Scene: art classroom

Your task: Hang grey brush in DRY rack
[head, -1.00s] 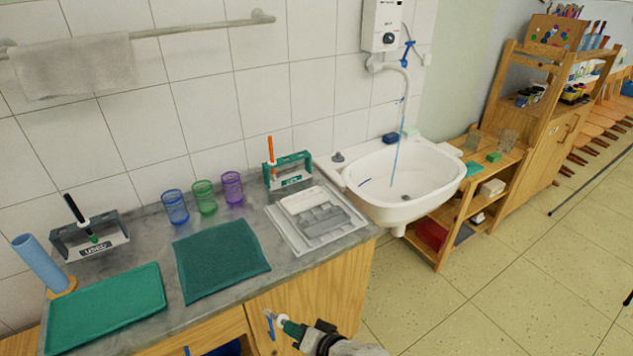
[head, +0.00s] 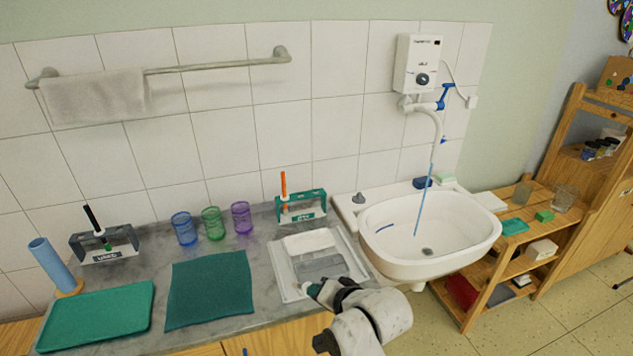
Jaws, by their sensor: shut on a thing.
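My gripper (head: 322,292) is over the right front part of the counter, at the front edge of the white tray. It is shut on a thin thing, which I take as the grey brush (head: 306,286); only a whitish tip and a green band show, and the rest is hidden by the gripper. The green rack (head: 318,210) stands at the back of the counter against the tiles, behind the tray, with an orange-handled brush (head: 283,187) upright in it. Its label is too small to read. My gripper is in front of this rack and apart from it.
A white tray (head: 278,270) with a grey insert lies before the green rack. Blue, green and purple cups (head: 242,219) stand left of it. A grey rack (head: 78,247) labelled USED holds a black-handled brush. The sink (head: 480,240) is right, with blue water running.

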